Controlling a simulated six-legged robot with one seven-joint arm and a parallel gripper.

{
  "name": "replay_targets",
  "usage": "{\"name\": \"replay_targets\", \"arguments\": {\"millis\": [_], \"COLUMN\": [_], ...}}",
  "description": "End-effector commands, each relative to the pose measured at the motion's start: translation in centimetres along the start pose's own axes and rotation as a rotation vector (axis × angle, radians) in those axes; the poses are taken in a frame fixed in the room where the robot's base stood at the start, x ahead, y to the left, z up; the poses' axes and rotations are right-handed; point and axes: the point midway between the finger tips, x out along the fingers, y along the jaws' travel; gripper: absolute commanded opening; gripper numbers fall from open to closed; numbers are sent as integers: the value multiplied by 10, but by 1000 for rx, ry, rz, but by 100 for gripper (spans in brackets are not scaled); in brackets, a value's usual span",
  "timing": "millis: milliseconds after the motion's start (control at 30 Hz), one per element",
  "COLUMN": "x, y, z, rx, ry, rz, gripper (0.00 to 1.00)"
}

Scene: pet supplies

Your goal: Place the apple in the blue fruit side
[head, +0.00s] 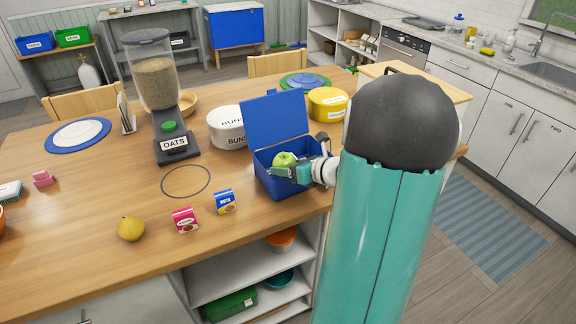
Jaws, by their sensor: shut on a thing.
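A green apple (284,159) is at the opening of a blue box (284,189) on the wooden table, in the head view. The box's blue lid (275,118) stands open behind it. My gripper (291,172) is shut on the apple, over the box's front part. The apple's lower part is hidden by my gripper, so I cannot tell whether it touches the box floor. My arm hides the box's right side, and the box's inside is mostly out of sight.
Two small boxes, red (185,220) and blue (225,202), and a yellow pear (131,228) stand on the table (90,235) to the left. An oats dispenser (158,85), a white bun tin (227,127) and a yellow tin (327,104) are farther back.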

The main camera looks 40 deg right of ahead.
Motion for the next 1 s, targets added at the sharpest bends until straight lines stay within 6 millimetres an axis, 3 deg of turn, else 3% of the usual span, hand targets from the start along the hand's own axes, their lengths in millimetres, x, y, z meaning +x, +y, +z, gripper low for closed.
{"name": "replay_targets", "arguments": {"millis": [67, 367, 533, 1000], "x": [0, 0, -7, -104], "y": [0, 0, 3, 3], "z": [0, 1, 13, 12], "rx": [0, -1, -4, 0], "ry": [0, 0, -1, -1], "rz": [0, 0, -1, -3], "gripper": [68, 68, 68, 68]}}
